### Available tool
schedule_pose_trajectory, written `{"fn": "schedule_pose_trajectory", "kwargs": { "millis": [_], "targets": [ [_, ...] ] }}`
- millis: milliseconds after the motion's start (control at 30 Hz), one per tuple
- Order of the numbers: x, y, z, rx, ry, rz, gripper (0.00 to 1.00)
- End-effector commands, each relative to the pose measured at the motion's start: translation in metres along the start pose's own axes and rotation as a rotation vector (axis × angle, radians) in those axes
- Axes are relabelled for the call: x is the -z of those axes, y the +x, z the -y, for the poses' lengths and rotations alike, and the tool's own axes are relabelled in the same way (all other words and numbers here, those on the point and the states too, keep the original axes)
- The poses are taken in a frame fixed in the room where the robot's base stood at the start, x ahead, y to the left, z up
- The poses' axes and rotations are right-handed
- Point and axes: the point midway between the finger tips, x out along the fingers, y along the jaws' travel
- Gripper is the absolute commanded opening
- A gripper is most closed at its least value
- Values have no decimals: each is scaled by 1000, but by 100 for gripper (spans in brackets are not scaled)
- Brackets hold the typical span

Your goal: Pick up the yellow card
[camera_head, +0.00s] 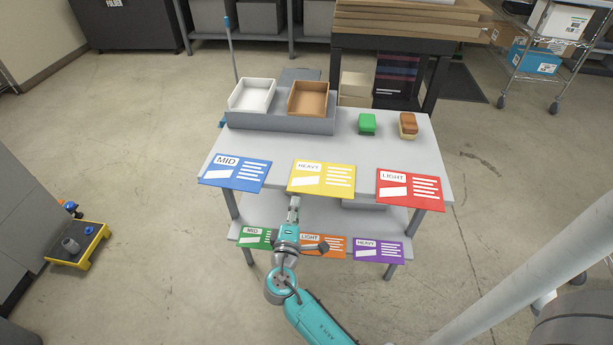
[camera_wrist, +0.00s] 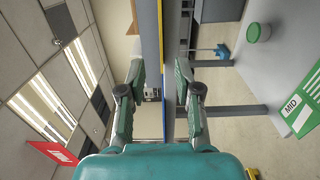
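The yellow card (camera_head: 322,178), marked HEAVY, lies at the middle of the table's front edge, between the blue card (camera_head: 236,172) and the red card (camera_head: 410,188). My gripper (camera_head: 293,205) is just in front of the table, near the yellow card's front left corner. In the wrist view my gripper (camera_wrist: 159,68) is open, its two fingers apart on either side of the tabletop edge. A thin yellow strip (camera_wrist: 162,25), which looks like the card edge-on, shows between and beyond the fingertips. I cannot tell whether either finger touches it.
The tabletop (camera_head: 270,145) also carries a white tray (camera_head: 240,108), a brown tray (camera_head: 308,112), a green block (camera_head: 367,124) and a brown block (camera_head: 408,120). The lower shelf (camera_head: 270,212) below my gripper holds green (camera_head: 257,245), orange (camera_head: 337,252) and purple (camera_head: 378,258) cards.

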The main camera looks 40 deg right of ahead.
Motion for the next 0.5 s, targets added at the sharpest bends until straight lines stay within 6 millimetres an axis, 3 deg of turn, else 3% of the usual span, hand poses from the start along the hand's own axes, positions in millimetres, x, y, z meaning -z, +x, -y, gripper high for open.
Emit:
{"fn": "schedule_pose_trajectory", "kwargs": {
  "millis": [267,500],
  "targets": [
    [1,16,1,1,1,0,33],
    [3,49,2,0,1,3,33]
  ]
}}
